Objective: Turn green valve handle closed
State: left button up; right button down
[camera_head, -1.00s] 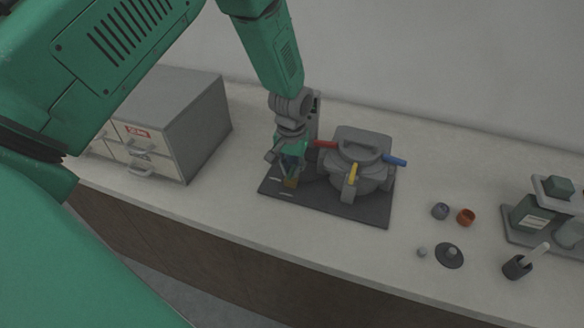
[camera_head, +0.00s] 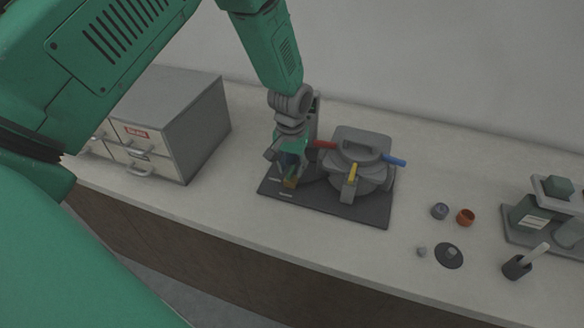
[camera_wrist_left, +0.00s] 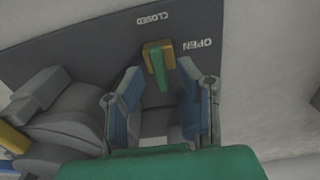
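The green valve handle (camera_wrist_left: 159,75) has a yellow-brown end block (camera_wrist_left: 157,53) and shows in the left wrist view, between the CLOSED (camera_wrist_left: 152,19) and OPEN (camera_wrist_left: 196,44) labels on the dark base plate (camera_wrist_left: 80,40). My left gripper (camera_wrist_left: 158,74) is open, with its blue-padded fingers on either side of the handle; gaps show on both sides. In the head view the left gripper (camera_head: 286,167) is low over the left end of the plate, mostly covering the handle. My right gripper is not in view.
The grey press (camera_head: 360,160) with red, yellow and blue handles stands right of the gripper. A grey drawer cabinet (camera_head: 185,125) is on the left. The front counter strip is clear.

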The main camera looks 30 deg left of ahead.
aim_at(291, 170)
pick_arm(q)
notch_tip(291, 170, up, 11)
jog(key=shift+r, duration=0.15)
jog(key=shift+w, duration=0.1)
dwell(0.4)
